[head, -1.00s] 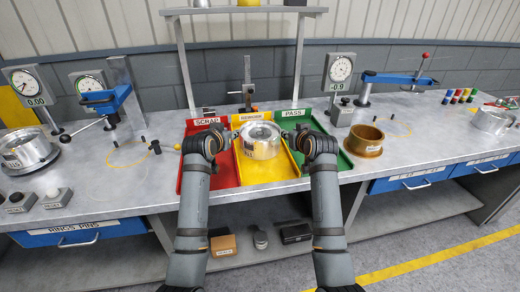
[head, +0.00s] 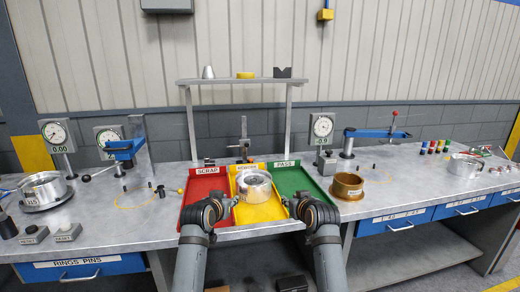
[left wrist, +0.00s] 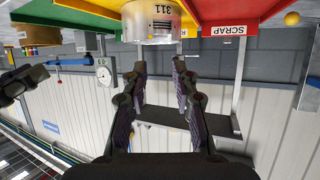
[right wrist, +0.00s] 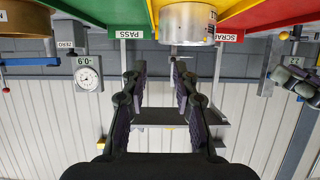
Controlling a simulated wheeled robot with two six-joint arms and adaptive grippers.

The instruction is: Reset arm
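My left gripper (head: 222,204) is over the front of the red scrap tray (head: 194,205). In the left wrist view its fingers (left wrist: 158,72) stand apart with nothing between them. My right gripper (head: 293,205) is over the front of the green pass tray (head: 315,212). In the right wrist view its fingers (right wrist: 158,75) are also apart and empty. A silver metal ring (head: 254,187) sits in the yellow middle tray (head: 262,213), between the grippers and apart from both. It also shows in the left wrist view (left wrist: 150,20), marked 311.
A brass ring (head: 347,186) stands right of the green tray. A silver part (head: 42,188) sits on a gauge stand at left. Dial gauges (head: 322,127) and blue lever presses (head: 375,133) line the bench back. A shelf (head: 245,81) rises behind the trays.

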